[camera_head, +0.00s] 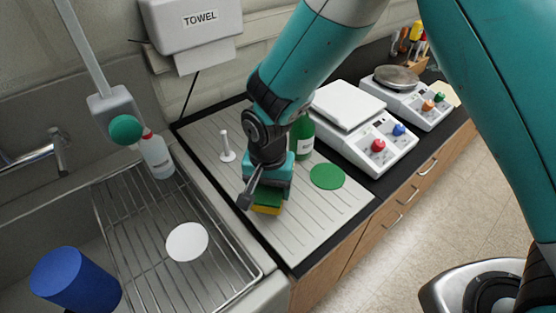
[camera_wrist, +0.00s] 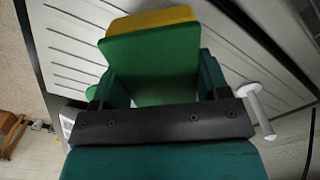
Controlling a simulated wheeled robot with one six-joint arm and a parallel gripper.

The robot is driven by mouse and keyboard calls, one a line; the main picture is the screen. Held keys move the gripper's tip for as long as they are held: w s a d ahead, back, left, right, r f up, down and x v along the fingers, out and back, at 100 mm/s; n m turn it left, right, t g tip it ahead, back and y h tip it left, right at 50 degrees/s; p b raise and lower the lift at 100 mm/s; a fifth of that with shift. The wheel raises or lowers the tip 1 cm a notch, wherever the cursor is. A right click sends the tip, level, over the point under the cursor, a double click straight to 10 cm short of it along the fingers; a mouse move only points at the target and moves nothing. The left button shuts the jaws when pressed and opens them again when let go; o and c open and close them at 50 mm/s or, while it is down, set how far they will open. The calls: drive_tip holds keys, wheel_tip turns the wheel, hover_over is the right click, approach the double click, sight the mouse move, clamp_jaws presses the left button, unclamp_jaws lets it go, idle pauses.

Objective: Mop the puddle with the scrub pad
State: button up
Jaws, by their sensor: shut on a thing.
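The scrub pad (camera_head: 267,204) is a green and yellow block at the end of my arm. My gripper (camera_head: 265,188) is shut on it, pointing down over the ribbed light-grey drainboard (camera_head: 318,220). In the wrist view the pad (camera_wrist: 155,62) shows its green face, with a yellow layer behind, between the teal fingers of my gripper (camera_wrist: 158,88). I cannot tell whether the pad touches the board. No puddle can be clearly made out; my gripper and the pad cover part of the board.
A flat green disc (camera_head: 327,176), a green bottle (camera_head: 302,138) and a white upright peg (camera_head: 226,146) are near my gripper. Two scales (camera_head: 352,120) (camera_head: 405,98) stand at right. The sink rack (camera_head: 145,225) holds a white disc (camera_head: 187,242); a blue cylinder (camera_head: 75,281) is at left.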

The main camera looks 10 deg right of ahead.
drive_tip(key=shift+r+p, duration=1.6)
drive_tip(key=shift+r, duration=0.8)
